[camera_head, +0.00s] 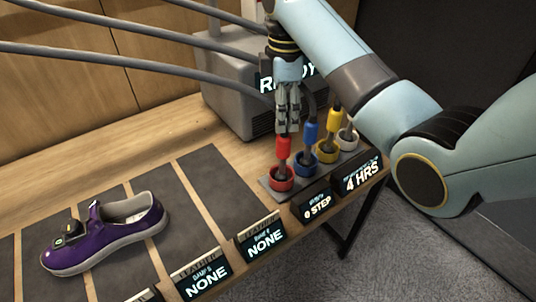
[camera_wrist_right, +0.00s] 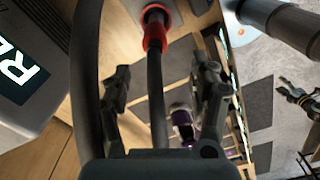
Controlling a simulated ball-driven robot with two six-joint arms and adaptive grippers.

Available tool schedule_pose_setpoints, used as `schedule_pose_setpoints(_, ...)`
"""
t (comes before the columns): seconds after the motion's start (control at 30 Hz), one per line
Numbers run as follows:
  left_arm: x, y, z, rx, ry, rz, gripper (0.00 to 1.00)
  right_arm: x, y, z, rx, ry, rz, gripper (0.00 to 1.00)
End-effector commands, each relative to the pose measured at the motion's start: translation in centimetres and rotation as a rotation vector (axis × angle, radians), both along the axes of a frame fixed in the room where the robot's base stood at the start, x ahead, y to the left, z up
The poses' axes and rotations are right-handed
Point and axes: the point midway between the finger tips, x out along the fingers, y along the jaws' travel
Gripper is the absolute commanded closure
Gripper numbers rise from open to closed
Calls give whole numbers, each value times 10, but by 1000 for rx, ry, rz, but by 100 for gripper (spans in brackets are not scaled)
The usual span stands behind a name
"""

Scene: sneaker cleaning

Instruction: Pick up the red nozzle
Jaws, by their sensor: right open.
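The red nozzle (camera_head: 283,149) stands upright in a red ring holder (camera_head: 281,181) at the left end of the nozzle row. My right gripper (camera_head: 287,126) points down just above it, near its top. In the right wrist view, the open right gripper (camera_wrist_right: 160,72) has the dark hose of the red nozzle (camera_wrist_right: 155,36) running between its fingers, with room on both sides. The fingers do not appear to grip it. What looks like my left gripper (camera_wrist_right: 297,96) shows small at that view's right edge; its jaw state is unclear.
Blue (camera_head: 308,137), yellow (camera_head: 331,124) and white (camera_head: 347,137) nozzles stand close by to the right. A grey machine (camera_head: 228,98) is behind, with hoses overhead. A purple sneaker (camera_head: 110,234) sits on dark mats at left. Small label signs (camera_head: 262,243) line the front edge.

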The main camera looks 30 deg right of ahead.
Motion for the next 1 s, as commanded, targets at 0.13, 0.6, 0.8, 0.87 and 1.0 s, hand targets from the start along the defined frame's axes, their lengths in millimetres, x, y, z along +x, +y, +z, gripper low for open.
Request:
schedule_pose_setpoints(0.13,27,1,4,1,-39,-2,41,-1,0,-6,1,4,3,39)
schedule_pose_setpoints(0.6,-17,2,11,3,24,0,41,-1,-3,-64,-1,4,2,39)
schedule_pose_setpoints(0.8,1,2,18,2,-2,-1,41,0,-7,-96,0,3,1,39)
schedule_pose_setpoints(0.87,8,1,18,1,-13,-1,41,0,-7,-102,0,1,1,39)
schedule_pose_setpoints(1.0,16,-1,19,-1,-25,-1,41,0,-7,-107,0,0,2,39)
